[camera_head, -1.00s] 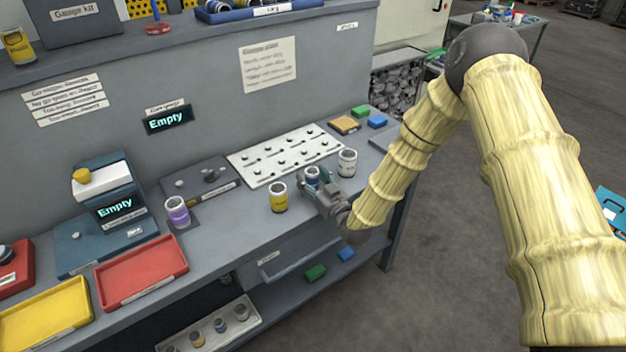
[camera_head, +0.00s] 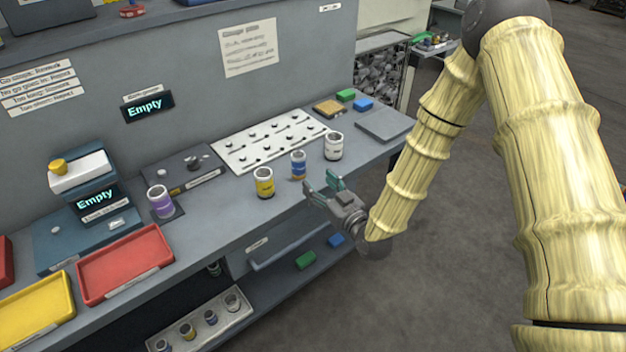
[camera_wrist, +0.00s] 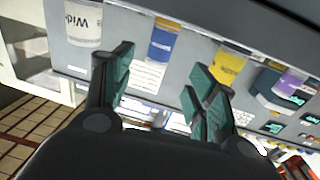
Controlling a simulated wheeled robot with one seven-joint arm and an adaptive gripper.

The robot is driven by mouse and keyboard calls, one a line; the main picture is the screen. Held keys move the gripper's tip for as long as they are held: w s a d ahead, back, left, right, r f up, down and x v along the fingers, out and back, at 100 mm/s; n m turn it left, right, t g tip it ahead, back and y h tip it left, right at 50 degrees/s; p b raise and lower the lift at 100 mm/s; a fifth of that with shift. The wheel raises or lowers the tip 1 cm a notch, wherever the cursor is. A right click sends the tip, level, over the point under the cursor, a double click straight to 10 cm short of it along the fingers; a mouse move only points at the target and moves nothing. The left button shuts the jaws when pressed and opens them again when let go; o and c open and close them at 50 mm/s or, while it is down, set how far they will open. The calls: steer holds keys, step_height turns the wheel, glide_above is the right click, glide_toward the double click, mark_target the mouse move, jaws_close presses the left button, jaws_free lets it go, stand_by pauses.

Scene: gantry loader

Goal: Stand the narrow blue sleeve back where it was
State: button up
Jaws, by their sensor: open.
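The narrow blue sleeve (camera_head: 298,165) stands upright on the grey bench, between a wider yellow sleeve (camera_head: 264,182) on its left and a wide white sleeve (camera_head: 333,146) on its right. My gripper (camera_head: 325,186) is open and empty at the bench's front edge, in front of the blue sleeve and apart from it. In the wrist view the blue sleeve (camera_wrist: 162,42) shows beyond the gap between my open fingers (camera_wrist: 160,85), with the white sleeve (camera_wrist: 84,24) to the left and the yellow sleeve (camera_wrist: 229,66) to the right.
A white pegged board (camera_head: 265,141) lies behind the sleeves. A purple sleeve (camera_head: 160,201) stands to the left, near a dark fixture and a red tray (camera_head: 125,262). A lower shelf holds a rack with several small sleeves. A grey plate (camera_head: 384,124) lies on clear bench at the right.

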steer(key=shift+s+d, duration=0.2)
steer(key=shift+s, duration=0.2)
steer(key=s+d+f+m+g+h, duration=0.2)
steer(key=s+d+f+g+h, duration=0.15)
steer(key=s+f, duration=0.65)
steer(key=s+d+f+m+g+h, duration=0.15)
steer(key=s+d+f+g, duration=0.25)
steer(key=s+f, duration=0.5)
steer(key=s+d+f+m+g+h, duration=0.1)
steer(key=s+d+f+g, duration=0.1)
steer(key=s, duration=0.5)
steer(key=s+d+f+m+g+h, duration=0.1)
steer(key=s+d+f+g, duration=0.2)
steer(key=s, duration=0.4)
steer(key=s+d+f+m+g+h, duration=0.1)
steer(key=s+d+f+g+h, duration=0.1)
steer(key=s, duration=0.6)
step_height(320, 180, down, 2)
steer(key=shift+d+f+g, duration=0.1)
steer(key=shift+d+g, duration=0.45)
steer(key=shift+d, duration=0.55)
